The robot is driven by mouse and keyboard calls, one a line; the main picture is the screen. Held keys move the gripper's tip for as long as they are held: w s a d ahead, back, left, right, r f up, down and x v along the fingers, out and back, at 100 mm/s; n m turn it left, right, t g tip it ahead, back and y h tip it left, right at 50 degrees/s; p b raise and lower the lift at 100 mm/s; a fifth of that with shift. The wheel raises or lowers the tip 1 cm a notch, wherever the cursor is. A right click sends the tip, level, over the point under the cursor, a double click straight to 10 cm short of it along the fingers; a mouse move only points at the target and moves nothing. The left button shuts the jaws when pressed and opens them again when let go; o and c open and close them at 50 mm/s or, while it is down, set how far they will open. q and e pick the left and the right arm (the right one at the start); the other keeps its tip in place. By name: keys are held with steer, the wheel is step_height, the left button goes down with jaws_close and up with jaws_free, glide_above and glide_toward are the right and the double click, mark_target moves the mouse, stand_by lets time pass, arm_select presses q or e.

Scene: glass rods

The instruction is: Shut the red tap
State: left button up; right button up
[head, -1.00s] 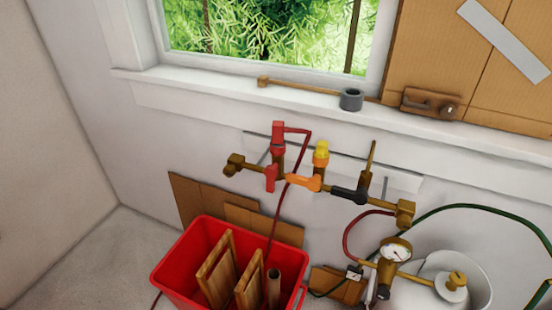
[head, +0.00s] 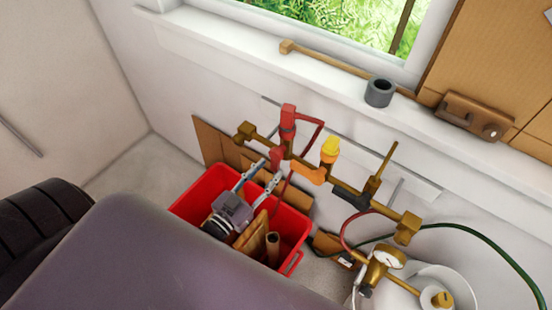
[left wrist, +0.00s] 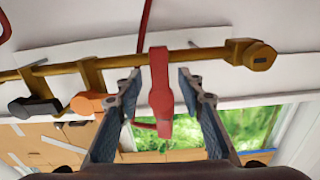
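The red tap (head: 277,158) is on a brass pipe (head: 357,192) on the wall. Its handle hangs across the pipe, while the orange handle (head: 309,172) and black handle (head: 350,197) lie along the pipe. My left gripper (head: 270,170) reaches up to the red handle from below, over the red bin. In the left wrist view the red tap handle (left wrist: 160,95) stands between the two spread fingers of my left gripper (left wrist: 158,82), with a gap on each side. The left gripper is open. My right gripper is not in view.
A red bin (head: 197,193) with wooden boards stands below the pipe. A yellow-capped fitting (head: 330,148) and a brass lever (head: 383,162) stand to the right of the red tap. A gauge (head: 391,257) and hoses are lower right. A grey ring (head: 379,92) sits on the sill.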

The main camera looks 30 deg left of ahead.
mark_target(274, 166)
arm_select(q)
steer(key=w, duration=0.3)
steer(key=shift+w+d+p, duration=0.3)
steer(key=shift+w, duration=0.35)
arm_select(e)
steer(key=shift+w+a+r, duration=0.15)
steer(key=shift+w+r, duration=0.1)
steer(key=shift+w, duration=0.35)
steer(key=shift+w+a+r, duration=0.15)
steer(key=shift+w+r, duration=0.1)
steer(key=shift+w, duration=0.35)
arm_select(q)
steer(key=shift+c, duration=0.7)
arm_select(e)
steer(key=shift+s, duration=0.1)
arm_select(q)
jaws_close()
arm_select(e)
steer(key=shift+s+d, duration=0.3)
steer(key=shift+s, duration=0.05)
